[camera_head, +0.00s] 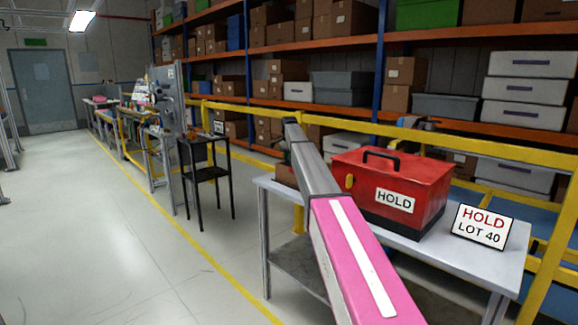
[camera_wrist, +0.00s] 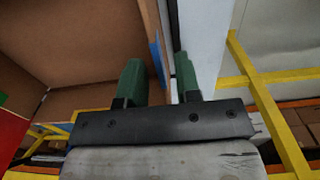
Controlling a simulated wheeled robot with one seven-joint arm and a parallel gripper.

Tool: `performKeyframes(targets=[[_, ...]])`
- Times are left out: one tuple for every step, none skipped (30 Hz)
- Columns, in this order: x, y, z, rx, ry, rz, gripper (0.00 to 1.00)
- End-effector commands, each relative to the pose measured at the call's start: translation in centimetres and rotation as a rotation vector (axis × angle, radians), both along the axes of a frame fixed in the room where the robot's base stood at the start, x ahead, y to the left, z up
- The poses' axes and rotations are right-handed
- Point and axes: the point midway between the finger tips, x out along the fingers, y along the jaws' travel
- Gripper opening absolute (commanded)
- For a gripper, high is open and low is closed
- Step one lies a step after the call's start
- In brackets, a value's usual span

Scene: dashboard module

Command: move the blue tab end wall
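In the wrist view my gripper (camera_wrist: 158,60) has two green fingers set apart. A thin brown wall with a blue tab (camera_wrist: 157,62) shows in the gap between them. I cannot tell whether either finger touches it. The wall belongs to, or stands at, an open brown box (camera_wrist: 85,40) on the left. In the head view a brown piece (camera_head: 286,175) shows at the left end of the grey table (camera_head: 480,258), mostly hidden by my arm. My gripper is hidden there, and so is the blue tab.
A red toolbox (camera_head: 410,188) marked HOLD stands on the table beside my arm. A HOLD LOT 40 sign (camera_head: 482,227) stands to its right. A yellow rail (camera_head: 480,145) runs behind the table. A black stool (camera_head: 205,170) stands left. The floor at left is clear.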

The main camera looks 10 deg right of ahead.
Motion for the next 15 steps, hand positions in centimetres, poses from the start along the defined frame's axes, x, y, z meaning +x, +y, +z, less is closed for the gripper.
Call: performKeyframes(targets=[[-0.1, 0.0, -1.0, 0.000, 0.001, 0.000, 0.31], [-0.1, 0.0, -1.4, 0.000, 0.001, 0.000, 0.31], [-0.1, 0.0, -2.0, -0.001, 0.001, 0.000, 0.31], [0.0, 0.0, -2.4, 0.000, 0.000, 0.000, 0.31], [0.0, 0.0, -2.7, 0.000, 0.000, 0.000, 0.31], [0.0, 0.0, -3.1, 0.000, 0.000, 0.000, 0.31], [0.0, 0.0, -3.3, 0.000, 0.000, 0.000, 0.31], [0.0, 0.0, -3.5, 0.000, 0.000, 0.000, 0.31], [0.0, 0.0, -3.6, 0.000, 0.000, 0.000, 0.31], [0.0, 0.0, -3.6, 0.000, 0.000, 0.000, 0.31], [0.0, 0.0, -3.7, 0.000, 0.000, 0.000, 0.31], [0.0, 0.0, -3.7, 0.000, 0.000, 0.000, 0.31], [0.0, 0.0, -3.7, 0.000, 0.000, 0.000, 0.31], [0.0, 0.0, -3.7, 0.000, 0.000, 0.000, 0.31], [0.0, 0.0, -3.6, 0.000, 0.000, 0.000, 0.31]])
